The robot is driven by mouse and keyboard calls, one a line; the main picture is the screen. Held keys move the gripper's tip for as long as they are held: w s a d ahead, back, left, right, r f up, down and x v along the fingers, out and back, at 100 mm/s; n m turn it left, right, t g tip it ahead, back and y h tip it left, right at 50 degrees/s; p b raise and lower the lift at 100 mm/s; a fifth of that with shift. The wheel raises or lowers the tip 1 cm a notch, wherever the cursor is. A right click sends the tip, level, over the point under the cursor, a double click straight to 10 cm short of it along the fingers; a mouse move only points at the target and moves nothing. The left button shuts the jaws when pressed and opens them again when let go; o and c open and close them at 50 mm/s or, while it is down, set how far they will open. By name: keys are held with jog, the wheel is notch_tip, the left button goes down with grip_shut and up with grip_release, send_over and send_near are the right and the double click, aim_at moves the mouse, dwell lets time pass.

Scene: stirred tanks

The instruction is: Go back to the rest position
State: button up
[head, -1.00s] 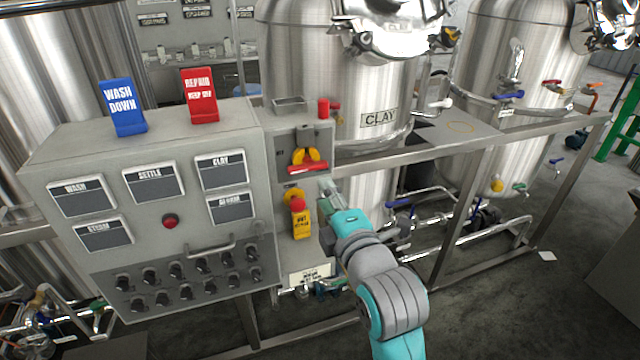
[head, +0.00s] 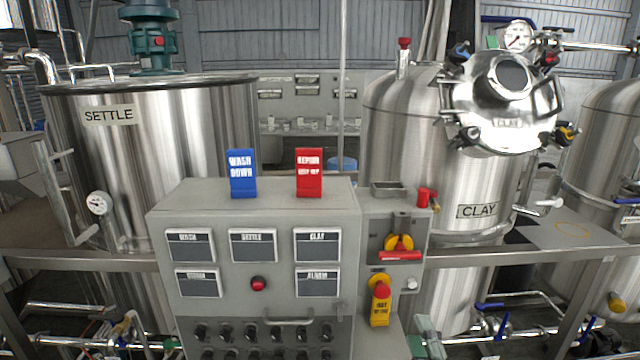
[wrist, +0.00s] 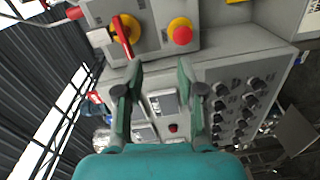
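My gripper (head: 428,342) shows at the bottom edge of the head view, beside the lower right of the grey control cabinet (head: 260,212). Most of my arm is out of that view. In the wrist view my gripper (wrist: 157,92) has its two dark-green fingers spread wide, with nothing between them. The cabinet face, with its screens and black knobs, lies behind the fingers. A red switch handle on a yellow base (wrist: 122,30) and a red button on a yellow ring (wrist: 181,33) are at the top of the wrist view, apart from the fingers.
Blue (head: 242,174) and red (head: 310,173) signs stand on the cabinet. Behind are the SETTLE tank (head: 200,130), the CLAY tank (head: 400,130) and a metal frame rail (head: 520,248).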

jog(key=s+f+m+g, duration=0.1)
jog(key=s+f+m, duration=0.6)
jog(key=s+f, duration=0.9)
jog(key=s+f+m+g, duration=0.1)
jog(key=s+f+m, duration=0.2)
jog(key=s+m, duration=0.6)
jog(key=s, duration=1.4)
jog(key=shift+d+f+g, duration=0.15)
jog(key=shift+f+g, duration=0.15)
jog(key=shift+g, duration=0.1)
